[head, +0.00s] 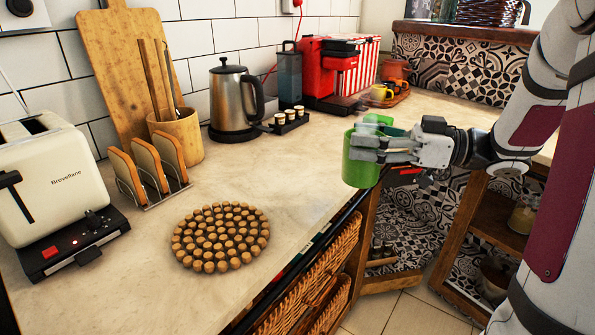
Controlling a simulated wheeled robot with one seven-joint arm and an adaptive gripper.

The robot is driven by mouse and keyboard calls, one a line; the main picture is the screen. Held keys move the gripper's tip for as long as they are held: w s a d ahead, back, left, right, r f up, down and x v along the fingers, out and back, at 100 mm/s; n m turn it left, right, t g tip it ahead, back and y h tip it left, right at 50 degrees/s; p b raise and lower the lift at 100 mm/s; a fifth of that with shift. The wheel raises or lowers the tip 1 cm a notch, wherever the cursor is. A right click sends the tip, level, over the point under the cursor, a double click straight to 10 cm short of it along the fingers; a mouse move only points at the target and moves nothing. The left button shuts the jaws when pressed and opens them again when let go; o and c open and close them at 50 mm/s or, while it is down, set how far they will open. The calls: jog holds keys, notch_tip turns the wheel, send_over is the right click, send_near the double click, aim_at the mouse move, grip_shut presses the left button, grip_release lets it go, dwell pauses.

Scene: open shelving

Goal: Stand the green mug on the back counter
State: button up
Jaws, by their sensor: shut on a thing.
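The green mug (359,172) is in the head view, right of centre, at the front edge of the counter (315,160). It looks upright. My gripper (372,150) reaches in from the right and is shut on the mug near its upper part. The fingers cover part of the mug's side. I cannot tell whether the mug's base touches anything; it appears to be over or just beyond the counter edge.
A round cork trivet (220,237) lies on the counter. A toaster (50,180), toast rack (150,180), kettle (233,100) and red coffee machine (335,70) stand along the wall. Counter between kettle and trivet is clear.

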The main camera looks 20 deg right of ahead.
jog(key=w+a+f+b, duration=0.1)
jog(key=w+a, duration=0.2)
jog(key=w, duration=0.1)
jog(key=w+a+f+b, duration=0.2)
jog(key=w, duration=0.2)
jog(key=w+a+f+b, duration=0.1)
jog(key=w+a+b, duration=0.1)
jog(key=w+a, duration=0.1)
jog(key=shift+w+a+f, duration=0.35)
jog(key=shift+w+f, duration=0.05)
jog(key=shift+w, duration=0.3)
jog(key=shift+f, duration=0.1)
jog(key=shift+f, duration=0.1)
jog(key=o, duration=1.7)
jog(key=shift+r, duration=0.25)
jog(key=p+v, duration=0.3)
jog(key=v, duration=0.9)
jog(key=shift+f, duration=0.1)
